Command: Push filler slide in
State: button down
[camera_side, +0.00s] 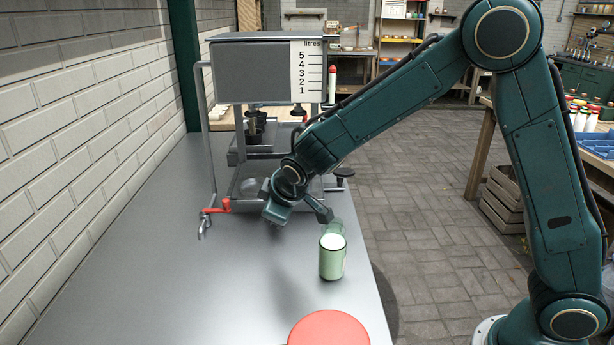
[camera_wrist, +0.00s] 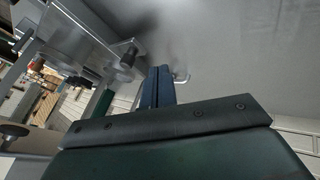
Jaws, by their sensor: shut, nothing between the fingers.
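The filler is the grey metal machine with a tank (camera_side: 262,72) marked in litres, at the back of the steel bench in the side view. A dark round knob (camera_side: 344,172) sticks out low on its right side; I cannot tell for certain whether it is the slide's handle. My gripper (camera_wrist: 160,76) is shut and empty, its two blue fingers together in the wrist view. In the side view my wrist is in front of the filler's lower part and hides some of it. I see no clear contact between the fingers and the filler.
A red round lid (camera_side: 328,329) is at the front edge. A red-handled tap (camera_side: 214,209) is at the filler's left. The bench's left and middle are clear.

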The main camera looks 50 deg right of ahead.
jog(key=shift+w+d+f, duration=0.3)
jog(key=shift+w+d, duration=0.3)
jog(key=shift+w+d+f, duration=0.35)
jog(key=shift+w+d, duration=0.25)
jog(key=shift+w+d+f, duration=0.3)
jog(key=shift+w+d, duration=0.3)
jog(key=shift+w+d, duration=1.8)
jog(key=shift+d, duration=0.05)
jog(key=s+a+r, duration=0.5)
jog(key=s+r, duration=0.3)
jog(key=shift+s, duration=0.2)
